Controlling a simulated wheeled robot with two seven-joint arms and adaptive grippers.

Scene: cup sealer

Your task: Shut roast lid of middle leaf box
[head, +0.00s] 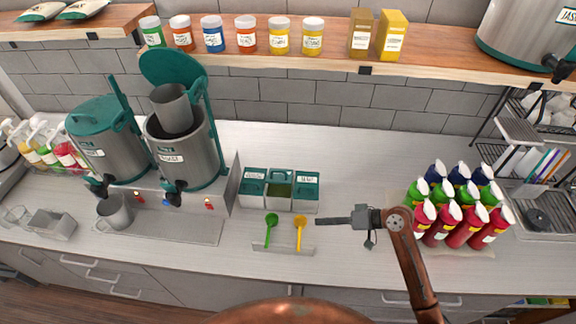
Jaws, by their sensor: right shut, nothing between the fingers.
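Three small leaf boxes with teal lids stand side by side on the counter. The middle leaf box (279,204) shows a dark greenish opening, and its teal lid (281,175) is raised at the back. The left leaf box (250,201) and the right leaf box (305,206) look covered by their lids. Labels are too small to read surely. My right gripper (322,221) is shut and empty, its fingers pointing left, just in front and to the right of the right box, apart from the boxes. My left gripper is not in view.
A green spoon (268,232) and a yellow spoon (299,232) lie in front of the boxes. A large dispenser (194,155) with a raised lid and a pitcher in its top stands left. Several colored bottles (466,233) stand right. Counter behind my right gripper is clear.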

